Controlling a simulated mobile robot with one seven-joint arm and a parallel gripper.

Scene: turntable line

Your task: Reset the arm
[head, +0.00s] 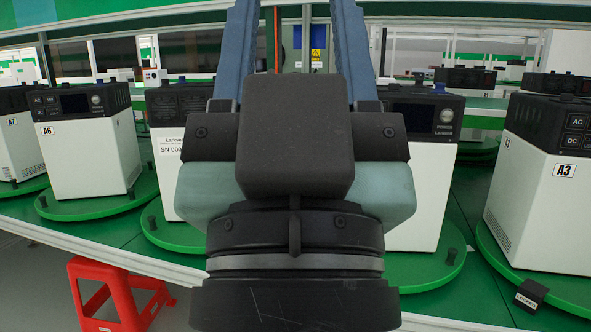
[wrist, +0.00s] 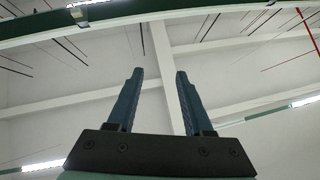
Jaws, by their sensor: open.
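My gripper (wrist: 157,75) is open and empty in the wrist view. Its two blue fingers stand apart, with only the white ceiling and its beams behind them. In the head view my gripper (head: 296,15) points up, and its wrist fills the middle of the picture close to the camera. The fingertips run out of the top of that view. My wrist hides parts of the units behind it.
White box units with black tops stand on green round turntables along a green line: one marked A6 (head: 88,150), one marked A3 (head: 545,190), others between and behind. A red stool (head: 112,290) is on the floor at lower left. A small black block (head: 531,293) lies at lower right.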

